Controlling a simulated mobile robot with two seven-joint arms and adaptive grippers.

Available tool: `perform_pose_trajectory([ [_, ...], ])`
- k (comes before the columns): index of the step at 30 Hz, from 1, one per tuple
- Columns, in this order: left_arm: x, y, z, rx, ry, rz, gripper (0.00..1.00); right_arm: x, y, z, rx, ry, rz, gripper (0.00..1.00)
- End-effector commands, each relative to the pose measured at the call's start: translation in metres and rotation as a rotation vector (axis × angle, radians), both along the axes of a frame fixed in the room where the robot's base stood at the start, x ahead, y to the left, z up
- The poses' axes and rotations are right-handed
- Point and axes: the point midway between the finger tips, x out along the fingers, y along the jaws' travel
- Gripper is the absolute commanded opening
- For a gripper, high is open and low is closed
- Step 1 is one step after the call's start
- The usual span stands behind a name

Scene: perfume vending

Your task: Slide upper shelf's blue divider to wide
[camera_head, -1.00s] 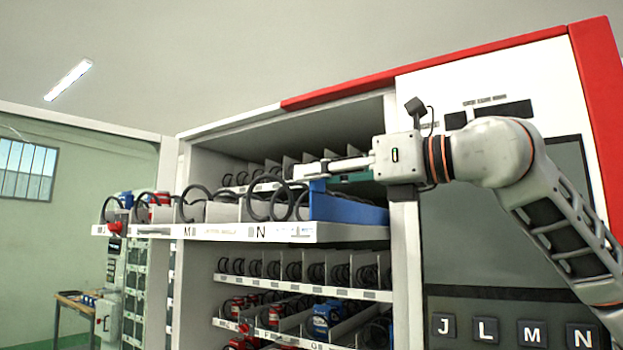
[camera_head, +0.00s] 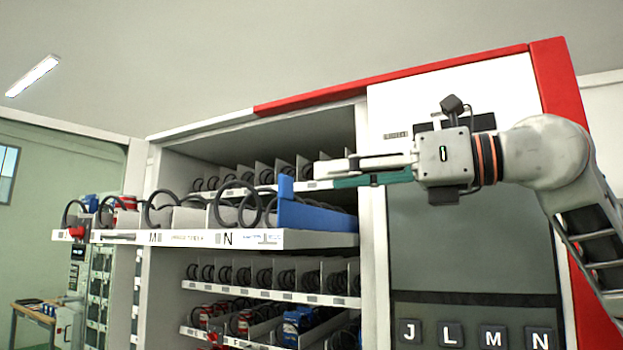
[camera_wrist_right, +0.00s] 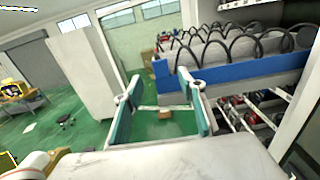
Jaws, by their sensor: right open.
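The blue divider (camera_head: 318,217) stands on the pulled-out upper shelf (camera_head: 290,240), near its right end beside the N label, with an upright tab at its front end. In the right wrist view the blue divider (camera_wrist_right: 235,70) runs along the near side of the shelf's dark coils. My right gripper (camera_head: 325,175) is open and empty, above and to the right of the divider's tab, apart from it. My left gripper is not in view.
A lower shelf (camera_head: 270,291) with coils sits below the pulled-out one. Red and blue items are at the shelf's left end. Free air lies in front of the shelf.

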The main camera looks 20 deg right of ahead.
Motion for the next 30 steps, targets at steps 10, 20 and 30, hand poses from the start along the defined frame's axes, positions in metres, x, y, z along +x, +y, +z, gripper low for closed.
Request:
perform_pose_trajectory([
  [10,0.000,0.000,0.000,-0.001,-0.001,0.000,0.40,-0.022,-0.017,0.000,-0.001,0.001,0.000,0.40],
  [20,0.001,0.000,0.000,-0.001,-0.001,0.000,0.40,-0.022,-0.017,0.000,0.000,0.000,0.000,0.40],
  [30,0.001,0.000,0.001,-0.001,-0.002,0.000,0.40,-0.013,0.009,-0.016,0.001,0.008,0.084,0.40],
])
